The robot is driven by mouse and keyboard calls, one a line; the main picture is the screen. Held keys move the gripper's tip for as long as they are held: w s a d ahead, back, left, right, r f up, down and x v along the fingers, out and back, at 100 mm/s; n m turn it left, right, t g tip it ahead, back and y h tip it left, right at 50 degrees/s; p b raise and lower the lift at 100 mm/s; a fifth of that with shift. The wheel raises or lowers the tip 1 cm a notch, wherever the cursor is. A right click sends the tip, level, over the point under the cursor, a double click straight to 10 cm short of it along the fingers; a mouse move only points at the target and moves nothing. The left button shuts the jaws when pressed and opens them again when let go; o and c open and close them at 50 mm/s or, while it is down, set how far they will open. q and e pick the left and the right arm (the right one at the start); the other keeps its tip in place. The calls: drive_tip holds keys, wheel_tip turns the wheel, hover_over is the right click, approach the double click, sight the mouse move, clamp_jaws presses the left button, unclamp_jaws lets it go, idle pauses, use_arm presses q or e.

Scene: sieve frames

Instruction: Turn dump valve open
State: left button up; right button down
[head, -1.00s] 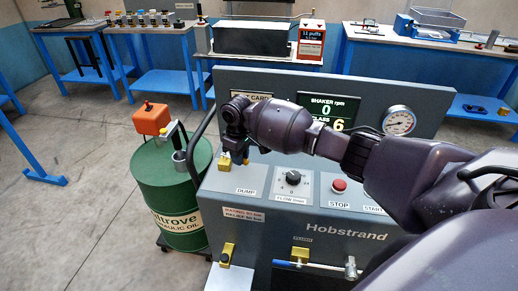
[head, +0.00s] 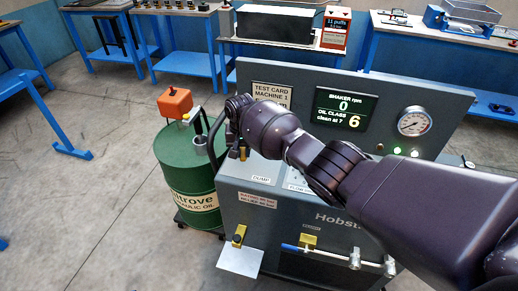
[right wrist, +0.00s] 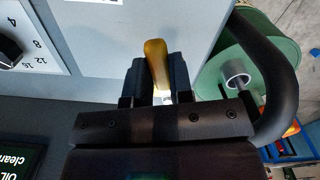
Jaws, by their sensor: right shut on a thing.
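The dump valve's yellow lever (right wrist: 157,62) stands between the two black fingers of my right gripper (right wrist: 158,82) in the right wrist view. The fingers are shut on it. In the head view, my right gripper (head: 238,143) is at the left end of the grey machine's top, just behind the DUMP label (head: 262,180). Only a small yellow part of the valve (head: 243,154) shows there; the gripper hides most of it. I cannot tell how far the valve is turned. My left gripper is not in view.
A green oil drum (head: 186,175) stands close left of the machine. A black curved rail (right wrist: 283,70) runs beside the gripper. The machine's panel has a screen (head: 345,112) and a round gauge (head: 413,121). A blue-handled lever (head: 300,250) is on the front. Floor is clear at left.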

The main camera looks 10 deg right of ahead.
drive_tip(key=shift+w+a+m, duration=0.1)
drive_tip(key=shift+a+m, duration=0.35)
drive_tip(key=shift+m, duration=0.35)
drive_tip(key=shift+w+a+m, duration=0.15)
drive_tip(key=shift+a+m, duration=0.2)
drive_tip(key=shift+m, duration=0.35)
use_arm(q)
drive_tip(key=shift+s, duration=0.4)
use_arm(e)
drive_tip(key=shift+m, duration=0.3)
drive_tip(key=shift+w+a, duration=0.1)
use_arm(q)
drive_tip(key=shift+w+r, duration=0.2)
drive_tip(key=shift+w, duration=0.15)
use_arm(e)
drive_tip(key=c, duration=1)
unclamp_jaws()
drive_tip(key=shift+r, duration=0.1)
